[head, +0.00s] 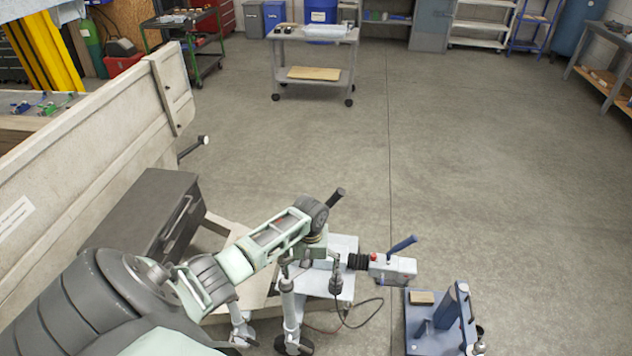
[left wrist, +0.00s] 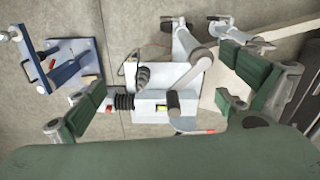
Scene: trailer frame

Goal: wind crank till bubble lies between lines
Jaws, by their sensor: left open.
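My left gripper (head: 312,262) points down over the pale drawbar plate (head: 345,285). In the left wrist view its green-padded fingers (left wrist: 165,85) are spread wide, with nothing held between them. Between and below them is the crank, with a pale arm (left wrist: 190,76) and a dark grip (left wrist: 172,103); the grip looks apart from both fingers. A small yellow-green level vial (left wrist: 162,107) sits beside the grip, partly covered by it. Its bubble and lines are too small to make out. In the head view my arm hides the crank and vial. My right gripper is not in view.
A coupler (head: 395,268) with a blue lever and black bellows (head: 358,261) extends right. A blue stand (head: 425,340) is at the lower right. The trailer side (head: 90,140) and a dark box (head: 150,205) stand left. The floor beyond is clear up to a cart (head: 315,75).

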